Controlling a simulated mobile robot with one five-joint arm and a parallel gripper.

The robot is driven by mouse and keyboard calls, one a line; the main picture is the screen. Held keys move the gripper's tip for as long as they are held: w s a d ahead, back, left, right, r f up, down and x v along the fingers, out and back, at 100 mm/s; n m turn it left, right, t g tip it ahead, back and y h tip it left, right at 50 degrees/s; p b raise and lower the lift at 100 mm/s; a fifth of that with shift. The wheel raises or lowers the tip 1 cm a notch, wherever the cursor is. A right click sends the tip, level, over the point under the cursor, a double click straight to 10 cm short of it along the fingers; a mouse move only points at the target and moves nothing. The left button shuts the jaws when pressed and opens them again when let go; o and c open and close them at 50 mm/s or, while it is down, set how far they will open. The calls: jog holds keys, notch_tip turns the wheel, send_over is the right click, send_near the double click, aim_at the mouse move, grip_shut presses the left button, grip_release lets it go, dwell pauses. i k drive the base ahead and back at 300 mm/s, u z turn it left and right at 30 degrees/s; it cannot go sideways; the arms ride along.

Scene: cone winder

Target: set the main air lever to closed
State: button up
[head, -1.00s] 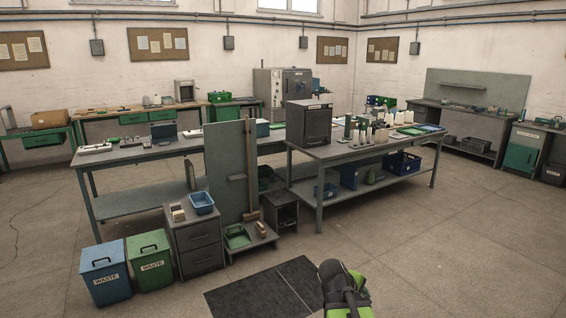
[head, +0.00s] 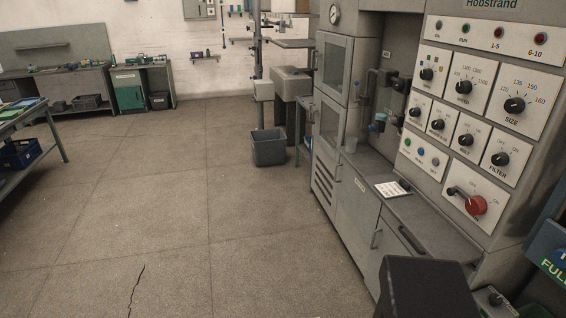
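The machine panel (head: 478,120) stands at the right in the head view, with the name "Hobstrand" at its top. A red round switch (head: 475,204) with a dark handle pointing to the upper left sits low on the panel; its small label is unreadable. Pipes and a small blue-bottomed fitting (head: 378,122) show in the recess left of the panel. I cannot tell which part is the main air lever. My gripper is not in view.
A dark box (head: 425,285) stands in front of the machine's cabinets. A grey bin (head: 268,148) stands on the floor near a sink (head: 292,84). A blue container (head: 548,255) is at the right edge. The floor (head: 160,200) at the left and middle is clear.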

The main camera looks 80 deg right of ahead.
aim_at(355, 100)
jog(key=z, duration=4.3)
jog(key=i, duration=0.1)
jog(key=u, duration=1.95)
jog(key=k, duration=0.15)
jog(key=z, duration=1.85)
jog(key=k, duration=0.95)
jog(key=u, duration=0.15)
jog(key=i, duration=0.95)
jog(key=z, duration=0.05)
